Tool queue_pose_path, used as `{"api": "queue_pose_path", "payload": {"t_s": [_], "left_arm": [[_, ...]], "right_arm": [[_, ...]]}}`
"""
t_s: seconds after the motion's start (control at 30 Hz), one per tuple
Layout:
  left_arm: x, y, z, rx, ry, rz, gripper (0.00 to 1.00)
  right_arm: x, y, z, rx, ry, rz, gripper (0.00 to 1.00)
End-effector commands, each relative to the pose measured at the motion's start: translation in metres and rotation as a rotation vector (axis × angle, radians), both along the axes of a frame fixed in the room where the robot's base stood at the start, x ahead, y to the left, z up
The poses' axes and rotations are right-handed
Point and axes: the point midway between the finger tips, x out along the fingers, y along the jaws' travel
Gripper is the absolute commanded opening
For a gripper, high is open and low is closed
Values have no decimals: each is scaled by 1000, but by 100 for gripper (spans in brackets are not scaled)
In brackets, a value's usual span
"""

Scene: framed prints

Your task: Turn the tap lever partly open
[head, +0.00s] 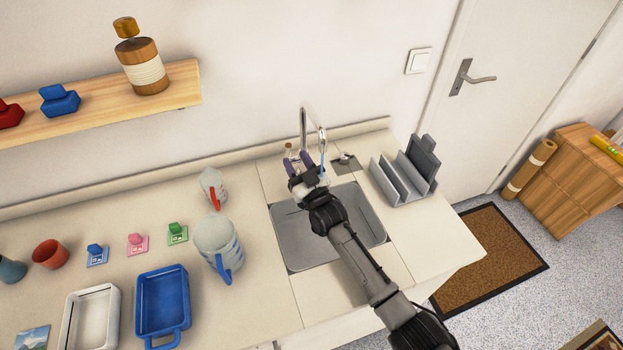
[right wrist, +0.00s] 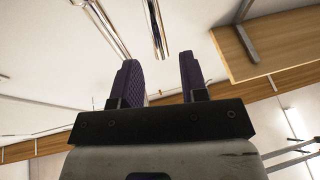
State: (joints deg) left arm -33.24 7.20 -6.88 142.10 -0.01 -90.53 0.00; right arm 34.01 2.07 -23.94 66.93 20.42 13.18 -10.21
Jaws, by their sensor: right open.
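The chrome tap stands behind the sink; its upright pipe (head: 303,125) and curved spout (head: 322,136) show in the head view. In the right wrist view two chrome bars of the tap (right wrist: 156,30) rise beyond the fingertips. I cannot make out the lever for sure; my gripper covers the tap's lower part. My right gripper (head: 298,158) is at the tap, above the sink's back edge. In the right wrist view its purple-padded fingers (right wrist: 160,75) are apart with nothing between them. My left gripper is not in view.
The grey sink (head: 290,240) lies under my right arm. A grey rack (head: 392,183) stands to its right. A large jug (head: 215,240) and a smaller jug (head: 212,183) stand to its left. A blue tray (head: 162,300) and a wooden shelf (head: 95,100) are further left.

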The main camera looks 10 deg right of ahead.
Motion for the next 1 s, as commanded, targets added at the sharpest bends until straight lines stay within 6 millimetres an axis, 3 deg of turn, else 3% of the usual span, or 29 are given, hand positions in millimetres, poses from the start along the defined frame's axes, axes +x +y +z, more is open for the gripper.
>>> {"api": "queue_pose_path", "payload": {"t_s": [0.03,0.1,0.4,0.6,1.0], "left_arm": [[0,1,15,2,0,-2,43],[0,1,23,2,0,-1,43],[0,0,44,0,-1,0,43],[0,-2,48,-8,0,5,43],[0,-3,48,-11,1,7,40]], "right_arm": [[-10,-3,3,-1,3,1,40],[-23,-8,-4,-2,3,-1,40],[-64,-23,-24,-2,3,-1,40],[-76,-27,-30,0,0,0,40],[-79,-28,-32,-1,0,0,40]]}}
